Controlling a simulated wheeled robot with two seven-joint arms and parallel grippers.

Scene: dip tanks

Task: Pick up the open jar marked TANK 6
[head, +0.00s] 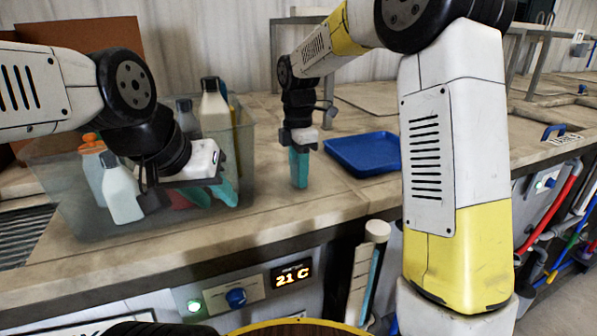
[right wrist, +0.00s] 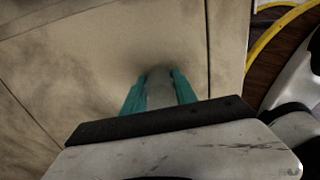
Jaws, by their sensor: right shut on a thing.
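My right gripper (head: 299,183) points down just above the worktop, left of the blue tray. In the right wrist view its teal fingers (right wrist: 160,95) are shut on a pale grey, rounded thing (right wrist: 160,88). No label shows on it, so I cannot tell whether it is the jar marked TANK 6. In the head view the fingers hide it. No TANK 6 marking is readable anywhere. My left gripper (head: 214,194) is at the right part of the clear bin, its teal fingers partly hidden; I cannot tell whether they are open.
The clear bin (head: 95,225) holds several bottles, among them a white one (head: 121,190) and a taller one (head: 214,105). The blue tray (head: 365,153) lies empty. The worktop (head: 290,205) in front of my right gripper is bare. A panel below shows 21 C (head: 292,276).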

